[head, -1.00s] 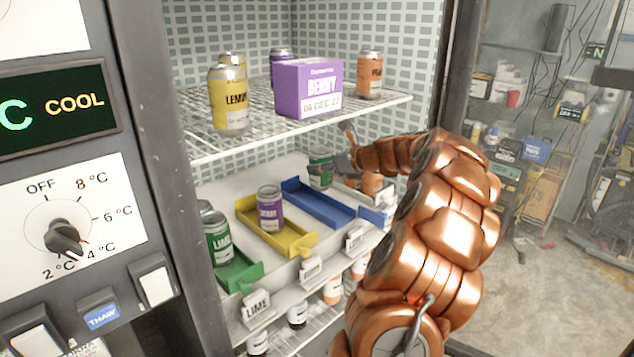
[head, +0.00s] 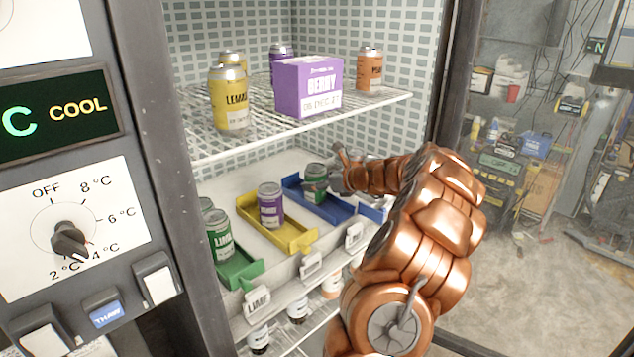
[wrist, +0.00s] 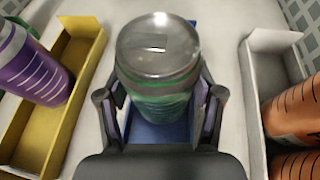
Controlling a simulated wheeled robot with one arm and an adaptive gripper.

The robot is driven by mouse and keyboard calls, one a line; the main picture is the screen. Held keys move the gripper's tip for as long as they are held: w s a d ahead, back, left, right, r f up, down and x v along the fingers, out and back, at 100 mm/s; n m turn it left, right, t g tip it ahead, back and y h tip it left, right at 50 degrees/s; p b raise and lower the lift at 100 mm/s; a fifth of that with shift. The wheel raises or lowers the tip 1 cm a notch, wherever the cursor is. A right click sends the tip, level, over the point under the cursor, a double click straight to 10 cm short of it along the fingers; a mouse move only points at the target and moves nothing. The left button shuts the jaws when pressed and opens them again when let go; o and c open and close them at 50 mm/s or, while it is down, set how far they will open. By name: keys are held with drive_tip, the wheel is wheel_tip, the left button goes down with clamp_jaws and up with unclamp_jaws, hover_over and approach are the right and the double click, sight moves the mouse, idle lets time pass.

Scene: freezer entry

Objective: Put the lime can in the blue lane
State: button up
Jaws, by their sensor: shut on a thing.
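The green lime can (head: 314,183) is upright over the blue lane (head: 331,212) on the middle shelf. In the wrist view its silver top (wrist: 158,42) is close to the camera and the blue lane (wrist: 160,133) shows beneath it. My gripper (head: 328,180) is shut on the can, with one finger on each side (wrist: 158,115). I cannot tell whether the can's base touches the lane floor.
The yellow lane (head: 284,232) with a purple can (head: 271,206) is left of the blue lane. The green lane (head: 238,268) holds another lime can (head: 220,238). A white lane (wrist: 275,45) with orange cans (wrist: 291,108) is to the right. A wire shelf (head: 300,118) with a berry box is above.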

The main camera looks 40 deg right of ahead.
drive_tip(key=shift+f, duration=0.1)
drive_tip(key=o, duration=1.5)
drive_tip(key=b+v, duration=0.2)
drive_tip(key=v, duration=1)
drive_tip(key=shift+s, duration=0.1)
drive_tip(key=shift+a, duration=0.1)
